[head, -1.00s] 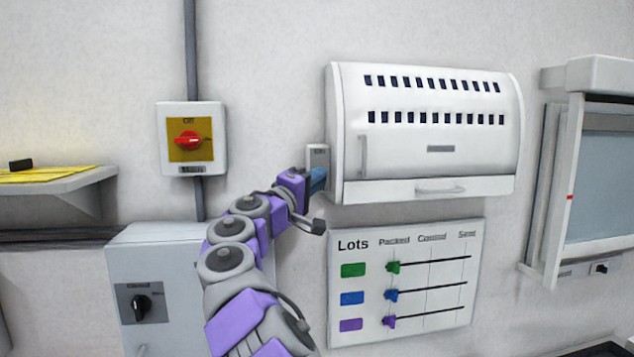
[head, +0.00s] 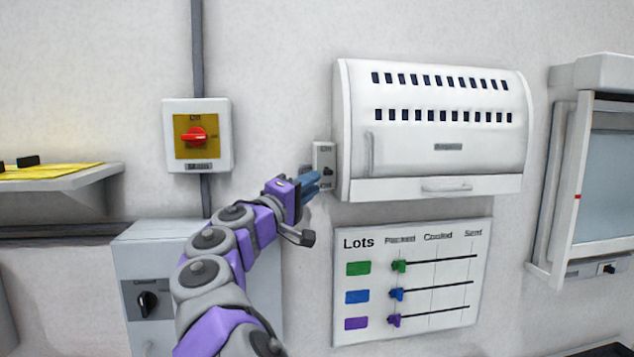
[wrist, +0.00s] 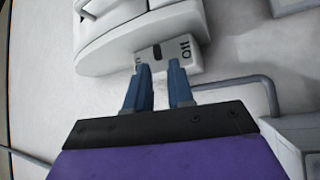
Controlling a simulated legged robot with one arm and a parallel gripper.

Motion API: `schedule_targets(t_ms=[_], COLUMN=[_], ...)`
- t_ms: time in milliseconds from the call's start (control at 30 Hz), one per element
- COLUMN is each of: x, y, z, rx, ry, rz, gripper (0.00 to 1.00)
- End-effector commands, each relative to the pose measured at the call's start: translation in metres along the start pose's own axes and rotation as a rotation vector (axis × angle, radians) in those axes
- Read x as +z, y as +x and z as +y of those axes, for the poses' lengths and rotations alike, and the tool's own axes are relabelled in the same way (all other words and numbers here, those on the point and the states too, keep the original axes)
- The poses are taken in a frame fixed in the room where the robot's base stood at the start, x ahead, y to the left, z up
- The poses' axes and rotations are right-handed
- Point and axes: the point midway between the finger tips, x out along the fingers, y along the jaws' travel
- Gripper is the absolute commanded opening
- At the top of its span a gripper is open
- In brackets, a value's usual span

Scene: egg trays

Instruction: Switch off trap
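The trap (head: 435,150) is a white wall box with two rows of dark slots. Its small switch plate (head: 323,152) is on its left side, labelled On at the top and Off at the bottom. A dark knob (head: 328,171) sits between the labels. My gripper (head: 318,182) is at the lower part of the plate. In the wrist view, my gripper's blue fingers (wrist: 158,66) are apart with nothing between them. The knob (wrist: 157,50) shows just beyond the gap. The On label is partly hidden by a finger. Contact with the plate cannot be told.
A yellow panel with a red rotary switch (head: 195,137) is on the wall at left. Below it is a grey cabinet (head: 160,245) with a black knob. A Lots board (head: 411,280) hangs under the trap. A shelf (head: 60,180) juts out at far left.

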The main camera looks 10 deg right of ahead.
Motion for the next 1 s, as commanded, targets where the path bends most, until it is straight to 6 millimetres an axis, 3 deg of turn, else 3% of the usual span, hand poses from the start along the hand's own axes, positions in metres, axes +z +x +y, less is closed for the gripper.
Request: schedule_targets(t_ms=[500, 700, 1000], x=[-0.002, -0.001, 0.000], y=[-0.105, -0.124, -0.127], z=[-0.001, -0.003, -0.004], rx=[0.000, -0.003, -0.003], ry=[0.000, -0.002, -0.003], rz=[0.004, 0.001, -0.001], gripper=[0.22, 0.22, 0.22])
